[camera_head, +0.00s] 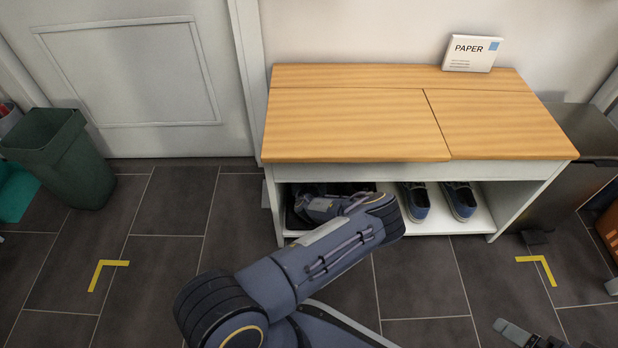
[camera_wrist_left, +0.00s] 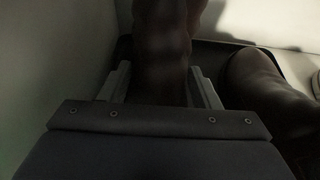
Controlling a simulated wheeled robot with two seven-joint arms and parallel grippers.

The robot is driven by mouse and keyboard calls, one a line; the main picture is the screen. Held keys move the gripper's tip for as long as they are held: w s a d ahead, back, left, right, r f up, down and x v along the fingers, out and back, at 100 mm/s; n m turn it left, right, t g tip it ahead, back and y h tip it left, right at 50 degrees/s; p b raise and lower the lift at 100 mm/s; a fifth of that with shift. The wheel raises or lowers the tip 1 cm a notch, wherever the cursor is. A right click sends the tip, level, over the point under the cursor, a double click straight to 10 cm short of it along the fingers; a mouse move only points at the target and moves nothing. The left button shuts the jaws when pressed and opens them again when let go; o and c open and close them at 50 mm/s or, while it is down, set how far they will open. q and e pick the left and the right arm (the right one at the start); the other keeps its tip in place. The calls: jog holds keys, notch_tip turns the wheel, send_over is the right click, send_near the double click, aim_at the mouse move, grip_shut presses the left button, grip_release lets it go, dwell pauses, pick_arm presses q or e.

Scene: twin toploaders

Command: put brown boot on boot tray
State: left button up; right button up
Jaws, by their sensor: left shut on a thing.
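A dark brown boot (camera_wrist_left: 163,45) stands upright between the fingers of my left gripper (camera_wrist_left: 160,82), which is shut on it. This is inside the left lower compartment of the bench, next to its side wall. A dark boot tray (camera_wrist_left: 228,42) shows its rim behind, with a second dark boot (camera_wrist_left: 268,85) to the right. The held boot's sole is hidden, so I cannot tell if it touches the tray. In the head view my left arm covers most of that compartment. Part of my right gripper (camera_head: 514,332) shows at the lower right edge; its opening is unclear.
The bench (camera_head: 350,125) has a wooden top with a PAPER box (camera_head: 470,53) at the back. Blue shoes (camera_head: 416,202) stand on its lower shelf (camera_head: 440,223). A green bin (camera_head: 62,160) is at left, a dark bin (camera_head: 575,150) at right. The floor in front is mostly clear.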

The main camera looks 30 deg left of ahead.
pick_arm(q)
jog(key=shift+r, duration=0.15)
jog(key=shift+f, duration=0.2)
jog(key=o, duration=1.4)
